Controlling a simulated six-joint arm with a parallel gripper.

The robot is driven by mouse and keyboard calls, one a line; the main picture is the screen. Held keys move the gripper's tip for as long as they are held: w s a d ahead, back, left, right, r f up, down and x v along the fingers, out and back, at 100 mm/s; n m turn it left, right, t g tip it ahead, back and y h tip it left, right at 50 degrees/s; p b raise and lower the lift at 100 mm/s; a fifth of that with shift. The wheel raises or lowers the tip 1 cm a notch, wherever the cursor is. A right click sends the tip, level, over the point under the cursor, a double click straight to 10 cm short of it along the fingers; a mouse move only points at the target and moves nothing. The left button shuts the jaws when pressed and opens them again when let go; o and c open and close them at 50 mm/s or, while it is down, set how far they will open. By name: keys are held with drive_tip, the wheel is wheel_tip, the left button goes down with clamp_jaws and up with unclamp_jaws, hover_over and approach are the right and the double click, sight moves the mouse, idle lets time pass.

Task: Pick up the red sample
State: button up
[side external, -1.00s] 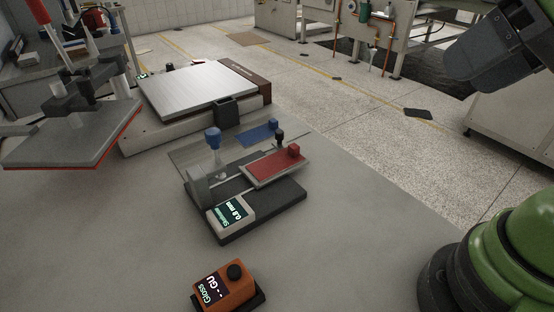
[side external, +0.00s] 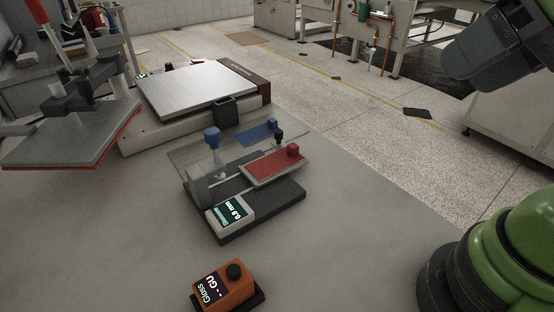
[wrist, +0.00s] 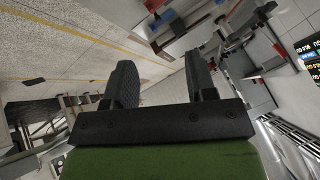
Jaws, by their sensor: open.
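The red sample (side external: 270,168) is a flat red plate with a small red knob at its right end. In the side view it lies on a pale tray on top of the dark thickness gauge (side external: 262,215), whose display reads 0.8 mm. My gripper (wrist: 160,62) is open in the wrist view, with two dark fingers apart and nothing visible between them. It is well away from the sample. Small red patches show in the wrist view, but I cannot tell which is the sample.
A blue sample (side external: 257,133) lies behind the red one. An orange gloss meter (side external: 222,286) sits in front. A metal-topped machine (side external: 198,88) and a press (side external: 75,135) stand left.

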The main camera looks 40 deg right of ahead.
drive_tip(key=n+g+h, duration=0.2)
drive_tip(key=n+g, duration=0.2)
drive_tip(key=g, duration=0.3)
hover_over(294, 146)
drive_tip(key=f, duration=2.2)
drive_tip(key=shift+s+a, duration=0.15)
drive_tip(key=shift+a, duration=0.15)
drive_tip(key=f, duration=0.5)
drive_tip(key=shift+d+f, duration=0.35)
clamp_jaws()
